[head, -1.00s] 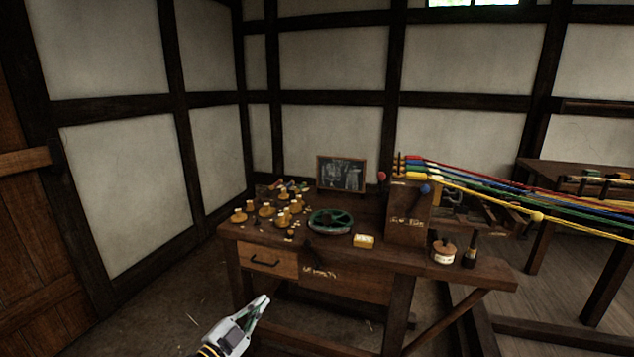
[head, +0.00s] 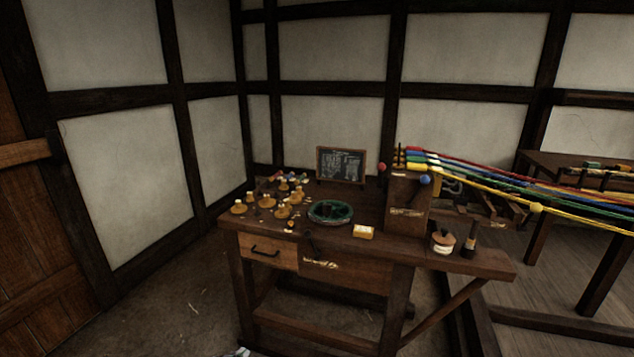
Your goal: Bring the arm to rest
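Only a small pale tip of my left gripper (head: 241,352) shows at the bottom edge of the head view, in front of and below the wooden workbench (head: 470,263). Whether its fingers are open or shut is hidden by the frame edge. It touches nothing that I can see. My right gripper and arm are not in the view.
Coloured ropes (head: 490,183) stretch right from a wooden post. The floor at left (head: 170,310) is clear.

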